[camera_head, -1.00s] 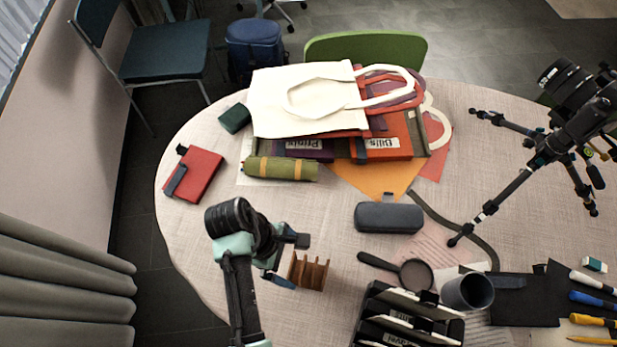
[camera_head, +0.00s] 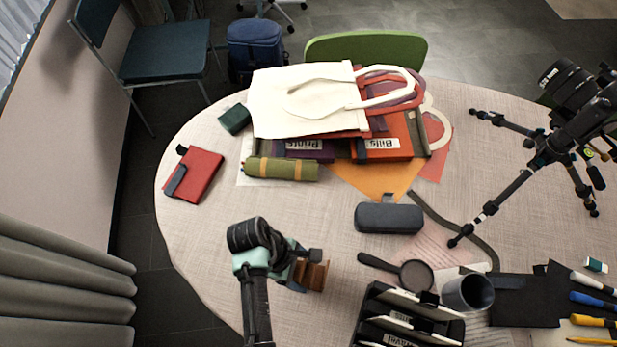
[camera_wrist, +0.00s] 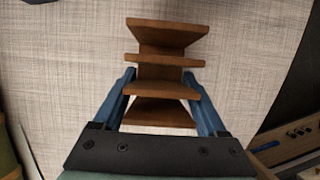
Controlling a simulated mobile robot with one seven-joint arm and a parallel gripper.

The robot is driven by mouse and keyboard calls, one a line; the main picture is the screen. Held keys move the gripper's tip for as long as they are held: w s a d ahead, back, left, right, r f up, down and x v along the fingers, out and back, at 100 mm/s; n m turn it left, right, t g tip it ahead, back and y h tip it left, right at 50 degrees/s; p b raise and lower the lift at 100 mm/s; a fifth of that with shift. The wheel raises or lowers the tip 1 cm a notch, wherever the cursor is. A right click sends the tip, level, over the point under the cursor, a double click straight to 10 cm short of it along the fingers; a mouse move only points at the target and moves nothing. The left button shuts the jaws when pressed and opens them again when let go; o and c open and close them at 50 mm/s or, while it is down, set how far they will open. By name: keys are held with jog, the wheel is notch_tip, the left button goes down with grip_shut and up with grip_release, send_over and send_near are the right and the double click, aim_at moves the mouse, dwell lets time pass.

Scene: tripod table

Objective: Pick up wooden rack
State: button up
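The wooden rack (camera_head: 319,276) is a small brown piece with several upright slats, standing on the round table left of the black file holder. In the wrist view the rack (camera_wrist: 166,91) fills the middle, its slats running across the picture. My gripper (camera_head: 306,271) is over the rack in the head view and hides part of it. In the wrist view the two blue fingers of my gripper (camera_wrist: 159,74) are spread apart, one on each side of the rack's middle. I cannot tell whether they touch the wood.
The black file holder (camera_head: 372,318) stands close to the right of the rack. A magnifying glass (camera_head: 416,275), a dark case (camera_head: 389,217) and a grey mug (camera_head: 467,293) lie or stand beyond it. The table is clear left of the rack, up to a red notebook (camera_head: 199,176).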

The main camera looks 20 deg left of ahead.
jog(key=c, duration=0.8)
